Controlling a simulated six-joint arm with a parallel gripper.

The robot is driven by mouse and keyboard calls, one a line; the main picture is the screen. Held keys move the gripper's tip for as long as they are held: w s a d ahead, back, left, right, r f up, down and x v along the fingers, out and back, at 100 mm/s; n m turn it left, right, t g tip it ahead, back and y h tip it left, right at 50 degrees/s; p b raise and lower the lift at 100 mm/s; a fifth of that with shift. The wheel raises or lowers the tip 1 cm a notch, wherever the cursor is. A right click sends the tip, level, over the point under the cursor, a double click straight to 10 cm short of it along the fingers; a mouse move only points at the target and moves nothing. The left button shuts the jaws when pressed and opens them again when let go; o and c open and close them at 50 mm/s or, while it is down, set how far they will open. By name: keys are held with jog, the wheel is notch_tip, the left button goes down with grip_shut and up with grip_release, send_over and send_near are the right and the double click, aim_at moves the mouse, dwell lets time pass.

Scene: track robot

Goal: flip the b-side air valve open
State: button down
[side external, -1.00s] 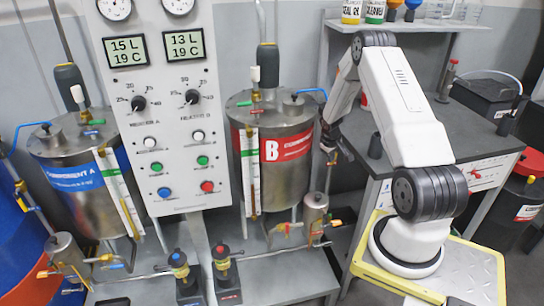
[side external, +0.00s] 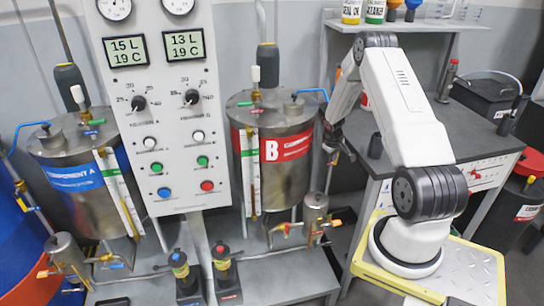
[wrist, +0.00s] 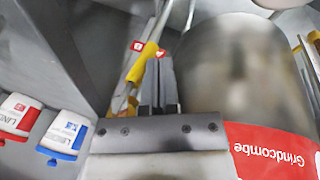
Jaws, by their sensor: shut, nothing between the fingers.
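In the wrist view a valve with a yellow lever (wrist: 144,62) sits on a thin pipe, with small red tags beside it. The lever slants down to the left, just left of my fingertips. My gripper (wrist: 161,66) is shut and empty; I cannot tell whether it touches the lever. In the side view my gripper (side external: 332,138) is just right of the B tank (side external: 283,165), by the pipe at the bench edge. The lever is small and partly hidden there, so its exact angle is unclear.
The tank wall with its red label (wrist: 265,150) stands close right of my fingers in the wrist view. Red-and-white (wrist: 18,115) and blue-and-white (wrist: 66,133) containers are at the left. The dark workbench (side external: 420,145) stands right of the tank in the side view.

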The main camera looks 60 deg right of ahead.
jog(key=shift+r, duration=0.45)
jog(key=w+a+r, duration=0.2)
jog(key=a+r, duration=0.6)
jog(key=r, duration=0.1)
jog(key=shift+r, duration=0.2)
dwell(0.5)
